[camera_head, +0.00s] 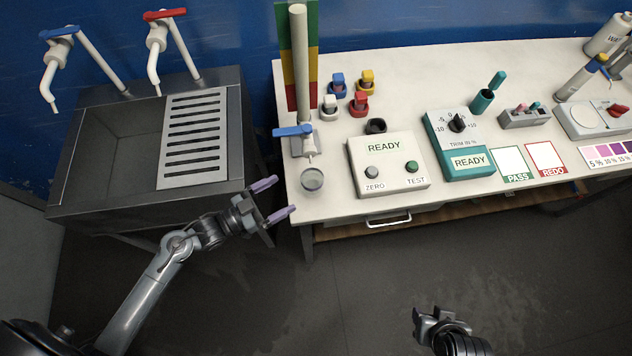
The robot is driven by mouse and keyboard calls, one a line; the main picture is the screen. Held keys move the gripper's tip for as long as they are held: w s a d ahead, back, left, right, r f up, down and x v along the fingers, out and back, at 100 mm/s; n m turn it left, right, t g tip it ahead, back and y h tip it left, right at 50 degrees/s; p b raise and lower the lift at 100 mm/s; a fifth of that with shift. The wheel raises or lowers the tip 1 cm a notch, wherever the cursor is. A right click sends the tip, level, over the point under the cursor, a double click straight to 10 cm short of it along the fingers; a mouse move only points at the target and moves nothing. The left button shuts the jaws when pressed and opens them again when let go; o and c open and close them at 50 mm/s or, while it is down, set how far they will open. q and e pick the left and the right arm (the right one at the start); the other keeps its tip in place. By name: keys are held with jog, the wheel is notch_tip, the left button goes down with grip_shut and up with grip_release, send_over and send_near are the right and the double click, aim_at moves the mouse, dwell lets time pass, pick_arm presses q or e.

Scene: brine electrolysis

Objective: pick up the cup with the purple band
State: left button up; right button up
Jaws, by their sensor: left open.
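A small clear cup (312,183) stands on the white bench near its left front corner, below the tap with the blue handle. A darker band shows around its rim, but its colour is too small to make out surely. My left gripper (284,194) is open and empty, with its two purple-tipped fingers spread. It is just left of the cup, at the bench's left edge, apart from the cup and pointing towards it. My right gripper (425,315) is low in the picture, in front of the bench and far from the cup; its fingers do not show clearly.
The tap's blue handle (293,131) and upright tube (298,60) rise behind the cup. A READY box (387,178) with two buttons is to its right. A metal sink (150,203) lies left of the bench, with a gap between. Coloured clips (360,103) stand behind.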

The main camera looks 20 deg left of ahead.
aim_at(303, 185)
pick_arm(q)
jog(key=w+d, duration=0.1)
jog(key=w, duration=0.1)
jog(key=w+d+f, duration=0.1)
jog(key=d, duration=0.1)
jog(key=shift+w+f+b, duration=0.15)
jog(key=shift+w+b, duration=0.2)
jog(key=shift+b, duration=0.05)
jog(key=shift+f+x, duration=0.1)
jog(key=shift+x, duration=1.4)
jog(key=shift+f+x, duration=0.15)
jog(key=shift+x, duration=1.35)
jog(key=c, duration=1.1)
jog(key=shift+c, duration=0.5)
jog(key=shift+r, duration=0.1)
